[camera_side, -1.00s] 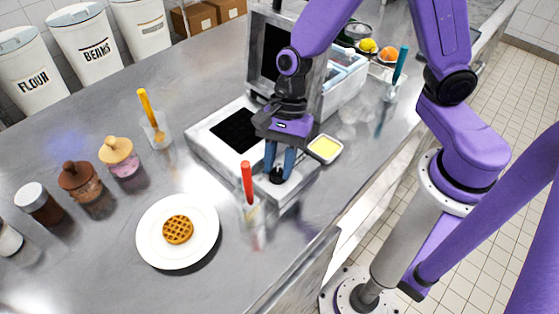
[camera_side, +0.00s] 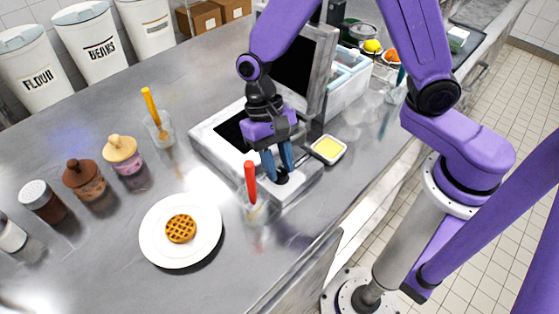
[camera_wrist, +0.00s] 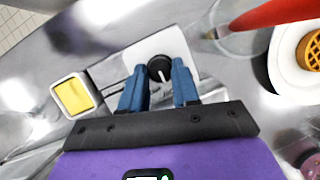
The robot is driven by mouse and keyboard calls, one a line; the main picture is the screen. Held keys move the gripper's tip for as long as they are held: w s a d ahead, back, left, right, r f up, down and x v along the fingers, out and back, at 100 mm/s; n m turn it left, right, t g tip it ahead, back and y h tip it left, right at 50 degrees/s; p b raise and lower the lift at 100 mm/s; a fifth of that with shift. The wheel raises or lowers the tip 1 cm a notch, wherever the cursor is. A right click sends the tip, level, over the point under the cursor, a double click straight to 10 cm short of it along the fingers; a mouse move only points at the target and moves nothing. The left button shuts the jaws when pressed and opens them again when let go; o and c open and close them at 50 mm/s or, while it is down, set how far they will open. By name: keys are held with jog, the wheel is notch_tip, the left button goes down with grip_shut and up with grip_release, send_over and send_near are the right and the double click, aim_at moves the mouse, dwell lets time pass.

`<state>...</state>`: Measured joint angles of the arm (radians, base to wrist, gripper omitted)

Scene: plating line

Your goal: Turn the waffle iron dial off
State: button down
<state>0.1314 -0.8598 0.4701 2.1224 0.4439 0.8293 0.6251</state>
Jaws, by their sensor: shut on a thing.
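The waffle iron (camera_side: 218,137) stands open on the steel counter, its lid raised at the back. Its black dial (camera_side: 282,177) is on the front panel near the front right corner. The dial also shows in the wrist view (camera_wrist: 160,69), with a white pointer line on it. My gripper (camera_side: 277,170) points down at the dial, its blue fingers on either side of it. In the wrist view my gripper (camera_wrist: 160,80) is shut on the dial, one finger at each side. The fingers partly hide the dial's sides.
A glass with a red-handled tool (camera_side: 251,190) stands close to the left of the dial. A small square dish of yellow food (camera_side: 328,149) is to the right. A white plate (camera_side: 150,235) with a waffle (camera_side: 181,229) lies at the front left.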

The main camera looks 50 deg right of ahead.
jog(key=n+h, duration=0.1)
jog(key=n, duration=0.3)
jog(key=n+h, duration=0.1)
jog(key=n, duration=0.1)
jog(key=shift+a+n+h, duration=0.25)
jog(key=shift+n+h, duration=0.05)
jog(key=n+h, duration=0.1)
jog(key=n, duration=0.1)
jog(key=n+t, duration=0.1)
jog(key=n, duration=0.2)
jog(key=shift+s+a+h, duration=0.1)
jog(key=shift+a+h, duration=0.05)
jog(key=shift+h, duration=0.25)
jog(key=c, duration=0.8)
grip_release()
jog(key=shift+c, duration=0.2)
jog(key=v, duration=1.7)
jog(key=shift+s+r, duration=0.15)
jog(key=shift+r, duration=0.1)
